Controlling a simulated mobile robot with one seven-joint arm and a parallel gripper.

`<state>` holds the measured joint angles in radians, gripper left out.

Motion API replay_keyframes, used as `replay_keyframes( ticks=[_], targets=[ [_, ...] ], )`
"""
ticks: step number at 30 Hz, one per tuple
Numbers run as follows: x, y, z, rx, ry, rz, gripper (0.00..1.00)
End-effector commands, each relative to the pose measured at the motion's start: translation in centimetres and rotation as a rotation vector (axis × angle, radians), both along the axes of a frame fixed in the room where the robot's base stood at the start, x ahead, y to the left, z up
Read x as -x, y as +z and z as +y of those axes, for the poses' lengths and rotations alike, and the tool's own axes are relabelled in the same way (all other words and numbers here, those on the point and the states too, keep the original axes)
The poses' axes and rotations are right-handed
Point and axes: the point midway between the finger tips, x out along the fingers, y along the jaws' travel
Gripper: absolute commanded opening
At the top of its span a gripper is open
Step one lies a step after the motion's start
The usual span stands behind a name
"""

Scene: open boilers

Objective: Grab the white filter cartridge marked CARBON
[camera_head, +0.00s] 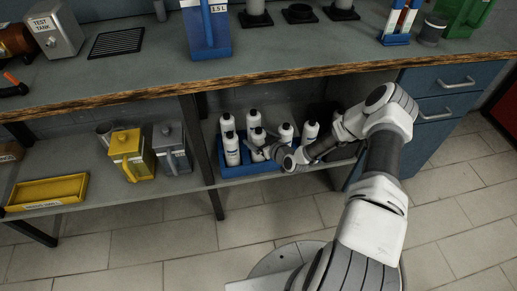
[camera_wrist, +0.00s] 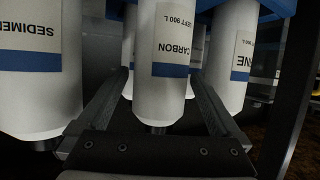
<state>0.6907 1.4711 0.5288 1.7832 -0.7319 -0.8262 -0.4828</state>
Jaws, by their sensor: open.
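The white filter cartridge marked CARBON (camera_wrist: 172,85) is in the middle of the wrist view, its label upside down with a blue band. My gripper (camera_wrist: 160,82) is open, with one finger on each side of this cartridge. Gaps show between the fingers and its body, and I cannot tell how deep it sits between them. In the head view my gripper (camera_head: 264,148) is low at the under-counter shelf, among white cartridges in a blue tray (camera_head: 262,170). The labels are too small to read there, and my arm hides part of the group.
A cartridge marked SEDIMENT (camera_wrist: 38,80) stands close to the left finger; another (camera_wrist: 228,65), label ending in NE, stands close to the right. The wooden counter edge (camera_head: 150,97) overhangs the shelf. A yellow jug (camera_head: 128,155), grey jug (camera_head: 172,150) and yellow tray (camera_head: 48,192) stand left.

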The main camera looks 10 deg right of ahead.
Motion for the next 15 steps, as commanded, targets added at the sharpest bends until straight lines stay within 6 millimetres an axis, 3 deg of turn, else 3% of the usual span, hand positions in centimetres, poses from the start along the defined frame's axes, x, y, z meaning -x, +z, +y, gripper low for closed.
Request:
replay_keyframes(
  ticks=[2, 15],
  targets=[
    [0.02, 0.02, -0.02, 0.0, 0.0, 0.0, 0.98],
    [0.04, 0.02, -0.05, 0.001, 0.0, 0.0, 0.19]
  ],
)
